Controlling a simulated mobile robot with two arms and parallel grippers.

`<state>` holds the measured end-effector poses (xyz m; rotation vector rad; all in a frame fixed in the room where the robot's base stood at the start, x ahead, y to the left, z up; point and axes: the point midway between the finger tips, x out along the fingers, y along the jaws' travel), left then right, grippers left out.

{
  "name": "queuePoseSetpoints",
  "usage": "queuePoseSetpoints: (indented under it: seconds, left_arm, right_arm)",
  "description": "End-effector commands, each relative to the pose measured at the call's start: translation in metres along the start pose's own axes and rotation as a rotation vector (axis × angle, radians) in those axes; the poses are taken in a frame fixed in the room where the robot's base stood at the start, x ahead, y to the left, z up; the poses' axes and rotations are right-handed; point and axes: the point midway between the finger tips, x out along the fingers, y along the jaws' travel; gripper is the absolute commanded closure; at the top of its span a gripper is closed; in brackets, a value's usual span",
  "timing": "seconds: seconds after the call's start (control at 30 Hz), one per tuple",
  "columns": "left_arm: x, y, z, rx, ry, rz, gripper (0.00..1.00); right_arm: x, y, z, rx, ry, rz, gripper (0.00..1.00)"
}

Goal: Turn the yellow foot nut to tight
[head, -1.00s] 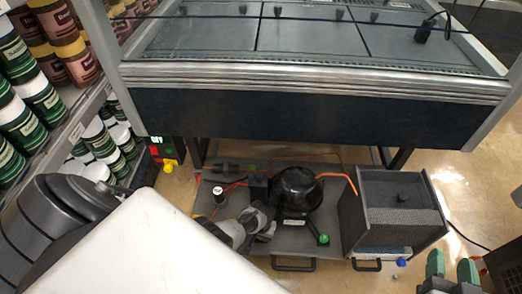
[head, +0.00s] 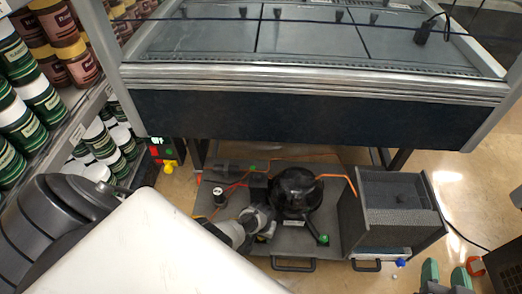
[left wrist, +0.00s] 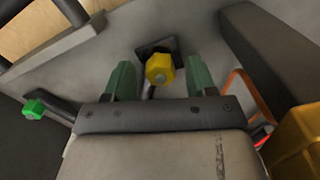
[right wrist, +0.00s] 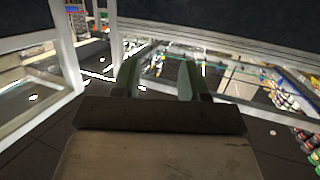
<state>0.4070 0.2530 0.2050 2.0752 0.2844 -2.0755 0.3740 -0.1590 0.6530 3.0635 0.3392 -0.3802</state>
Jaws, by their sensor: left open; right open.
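The yellow foot nut (left wrist: 160,68) shows in the left wrist view, a faceted nut in front of a dark square plate on a grey surface. My left gripper (left wrist: 157,80) is open, with one green finger on each side of the nut and a visible gap on both sides. In the head view my left gripper (head: 260,222) is low beside the black dome of the pump (head: 296,192), and the nut is hidden there. My right gripper (head: 445,274) is open and empty at the lower right, away from the pump; its fingers also show in the right wrist view (right wrist: 157,78).
The pump stands on a grey tray (head: 283,238) under a large freezer-like case (head: 310,118). A green knob (head: 323,240) and a grey box (head: 398,215) are on the tray's right side. Shelves of jars (head: 35,98) close off the left. Floor is open at right.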

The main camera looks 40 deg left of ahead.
Motion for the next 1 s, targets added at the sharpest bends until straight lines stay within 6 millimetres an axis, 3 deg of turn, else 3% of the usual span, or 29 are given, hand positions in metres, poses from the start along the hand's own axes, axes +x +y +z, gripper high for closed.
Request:
queuePoseSetpoints:
  seconds: [0.37,0.7,0.77,0.8,0.87,1.0]
  left_arm:
    - [-0.026,0.0,0.0,0.0,0.0,0.0,0.44]
    - [-0.047,0.0,0.0,0.0,0.0,0.0,0.44]
    - [-0.051,0.0,0.0,0.0,0.0,0.0,0.44]
    - [-0.067,0.0,0.0,0.0,0.001,0.0,0.44]
    - [-0.081,0.0,0.0,0.0,0.001,0.0,0.44]
    - [-0.089,0.0,0.001,0.001,-0.001,0.0,0.44]
  right_arm:
    - [-0.03,0.01,0.052,0.003,-0.447,0.028,0.56]
    - [-0.083,0.018,0.091,0.014,-0.859,0.052,0.56]
    - [-0.095,0.019,0.097,0.017,-0.932,0.056,0.56]
    - [-0.102,0.019,0.086,0.018,-0.96,0.058,0.56]
    - [-0.112,0.02,0.08,0.02,-1.005,0.06,0.56]
    - [-0.1,0.02,0.104,0.021,-1.034,0.058,0.56]
